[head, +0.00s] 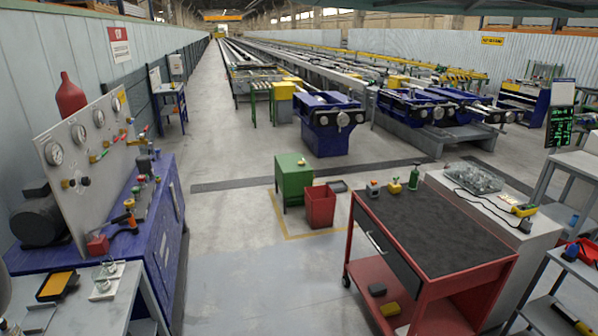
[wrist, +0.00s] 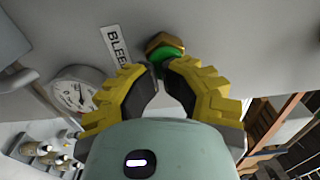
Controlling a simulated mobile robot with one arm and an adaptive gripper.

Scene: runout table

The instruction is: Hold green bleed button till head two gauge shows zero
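In the wrist view, a green bleed button (wrist: 160,55) in a brass-coloured hex collar (wrist: 165,41) sits on a grey panel beside a "BLEED" label (wrist: 116,46). My gripper (wrist: 159,70) has yellow and black fingers, their tips drawn close together with nothing visibly held. The tips are right at the button and partly cover it; whether they press it I cannot tell. A round white gauge (wrist: 76,91) is left of the fingers, its reading unclear. In the head view, a panel (head: 84,176) carries several gauges, the nearest one (head: 53,153) at left; their readings are too small. My gripper is not identifiable there.
The panel stands on a blue bench (head: 165,235) at left. A red cart (head: 440,265) with a dark top stands at right. A green cabinet (head: 293,180) and red bin (head: 320,207) are mid-floor. Grey floor between bench and cart is clear.

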